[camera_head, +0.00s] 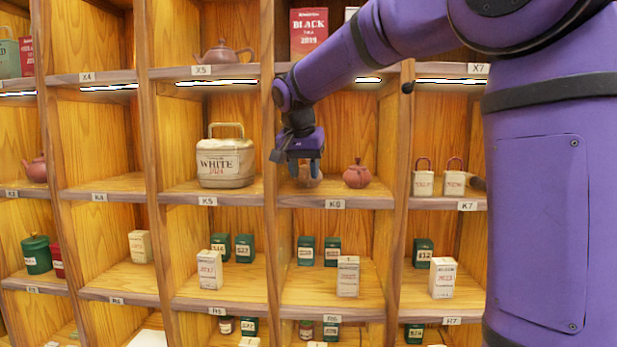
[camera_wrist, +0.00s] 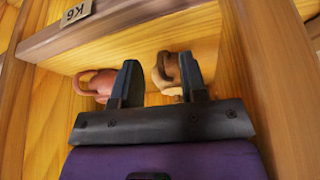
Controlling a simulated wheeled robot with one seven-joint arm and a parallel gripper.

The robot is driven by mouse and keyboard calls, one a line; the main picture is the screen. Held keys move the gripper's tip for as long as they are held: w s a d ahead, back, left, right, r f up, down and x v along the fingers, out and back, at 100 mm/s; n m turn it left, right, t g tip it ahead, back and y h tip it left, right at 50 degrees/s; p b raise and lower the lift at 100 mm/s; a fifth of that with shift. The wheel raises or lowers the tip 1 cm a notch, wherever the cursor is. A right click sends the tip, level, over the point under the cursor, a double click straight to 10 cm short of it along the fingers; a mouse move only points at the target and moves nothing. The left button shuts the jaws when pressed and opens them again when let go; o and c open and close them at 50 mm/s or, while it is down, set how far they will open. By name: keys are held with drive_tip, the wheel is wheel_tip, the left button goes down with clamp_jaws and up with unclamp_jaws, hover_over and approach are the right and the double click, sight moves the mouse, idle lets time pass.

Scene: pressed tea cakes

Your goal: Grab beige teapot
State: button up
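The beige teapot (camera_head: 309,180) stands on the shelf labelled K6 in the head view, partly hidden behind my gripper (camera_head: 304,167). In the wrist view my gripper (camera_wrist: 158,72) is open, its two fingers apart. The beige teapot (camera_wrist: 166,74) shows beyond the fingers, closer to the right finger, which covers part of it. Nothing is held between the fingers. I cannot tell how far the fingertips are from it in depth.
A reddish teapot (camera_head: 357,175) stands right of the beige one on the same shelf; it also shows beside the left finger in the wrist view (camera_wrist: 96,84). Upright dividers bound the compartment.

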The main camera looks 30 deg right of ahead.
sight(307, 183)
drive_tip(key=x, duration=0.3)
drive_tip(key=shift+w+d, duration=0.25)
drive_tip(key=shift+d, duration=0.05)
drive_tip(key=shift+c, duration=0.4)
clamp_jaws()
